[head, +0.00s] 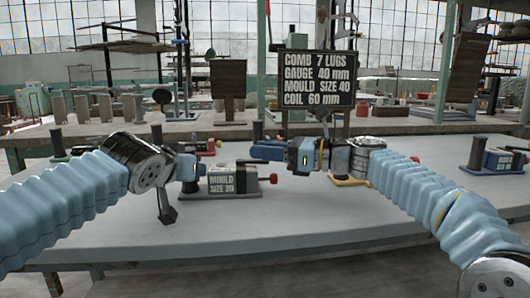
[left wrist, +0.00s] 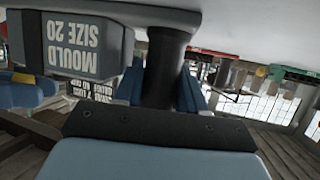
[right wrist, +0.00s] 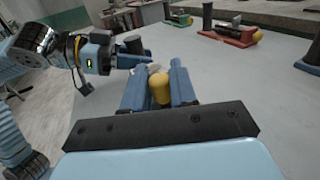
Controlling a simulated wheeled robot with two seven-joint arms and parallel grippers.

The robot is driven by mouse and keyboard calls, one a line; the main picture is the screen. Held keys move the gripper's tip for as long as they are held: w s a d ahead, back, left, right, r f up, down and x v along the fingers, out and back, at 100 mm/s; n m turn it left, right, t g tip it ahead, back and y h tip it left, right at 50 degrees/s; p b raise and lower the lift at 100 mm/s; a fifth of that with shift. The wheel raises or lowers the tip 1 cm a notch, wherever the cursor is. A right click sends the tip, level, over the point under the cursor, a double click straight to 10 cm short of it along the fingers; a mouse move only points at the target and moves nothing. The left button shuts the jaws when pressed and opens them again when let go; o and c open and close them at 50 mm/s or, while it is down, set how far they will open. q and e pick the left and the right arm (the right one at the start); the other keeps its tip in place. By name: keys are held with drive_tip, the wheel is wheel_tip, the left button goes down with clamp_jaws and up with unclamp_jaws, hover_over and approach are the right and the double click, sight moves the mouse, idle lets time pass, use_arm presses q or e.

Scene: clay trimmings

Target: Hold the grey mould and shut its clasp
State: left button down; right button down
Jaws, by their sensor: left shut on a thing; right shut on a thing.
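The grey mould (head: 225,184), marked MOULD SIZE 20, sits on the pale table and shows upside down in the left wrist view (left wrist: 82,42). My right gripper (head: 256,151) is above the mould's right part, fingers pointing left. In the right wrist view it is shut on a yellow rounded grip (right wrist: 160,90). The clasp's joint to the mould is hidden, so I cannot tell its angle.
A red mould (head: 207,147) stands behind, and a yellow base (head: 347,181) shows beside my right gripper. A blue mould (head: 505,161) is at the far right. A sign (head: 318,78) stands at the back. The front of the table (head: 300,222) is clear.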

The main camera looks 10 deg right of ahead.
drive_tip(key=shift+w+n+g+y, duration=0.25)
drive_tip(key=shift+n+g, duration=0.25)
drive_tip(key=shift+g, duration=0.25)
drive_tip(key=shift+w+n+g+y, duration=0.25)
drive_tip(key=shift+n+g, duration=0.25)
drive_tip(key=shift+g, duration=0.25)
drive_tip(key=c, duration=1)
unclamp_jaws()
drive_tip(key=shift+c, duration=0.2)
drive_tip(key=shift+d, duration=0.1)
drive_tip(key=v, duration=1.2)
drive_tip(key=shift+w, duration=0.1)
